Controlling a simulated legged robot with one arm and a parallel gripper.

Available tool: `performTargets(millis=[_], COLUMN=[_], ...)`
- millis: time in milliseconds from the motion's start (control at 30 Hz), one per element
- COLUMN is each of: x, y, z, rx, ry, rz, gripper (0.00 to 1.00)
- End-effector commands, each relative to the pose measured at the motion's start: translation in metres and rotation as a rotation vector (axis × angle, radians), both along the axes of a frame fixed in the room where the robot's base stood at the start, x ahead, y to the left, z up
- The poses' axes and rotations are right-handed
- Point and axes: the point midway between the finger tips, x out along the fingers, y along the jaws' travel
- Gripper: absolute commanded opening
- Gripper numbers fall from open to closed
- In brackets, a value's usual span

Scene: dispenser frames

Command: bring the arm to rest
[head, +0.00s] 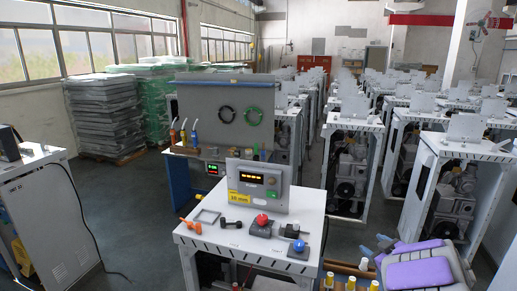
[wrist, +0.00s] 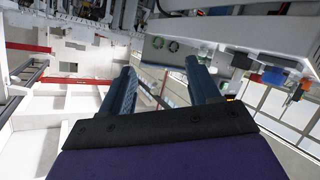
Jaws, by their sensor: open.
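My gripper shows in the wrist view (wrist: 160,95), with its two blue fingers apart and nothing between them. The wrist view is turned over, so the hall's ceiling and windows lie low in it.
On the frame's top are a control panel (head: 258,186) with a yellow label, a red knob (head: 262,220), a blue knob (head: 298,245) and an orange-handled tool (head: 190,226). More white frames (head: 430,145) stand in rows behind. Stacked trays (head: 103,113) stand back left. Open floor (head: 140,225) lies left.

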Motion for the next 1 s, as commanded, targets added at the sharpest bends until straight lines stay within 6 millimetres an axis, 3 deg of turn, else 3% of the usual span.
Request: performTargets(millis=[133, 267, 467, 667, 1000], x=[-0.012, -0.042, -0.109, -0.194, -0.360], y=[-0.026, -0.040, -0.031, 0.014, 0.153], z=[0.030, 0.047, 0.050, 0.025, -0.038], rx=[-0.107, -0.146, -0.116, -0.017, 0.142], ry=[0.037, 0.101, 0.253, 0.492, 1.039], rz=[-0.229, -0.421, -0.659, -0.793, -0.713], gripper=[0.61, 0.61, 0.61, 0.61, 0.61])
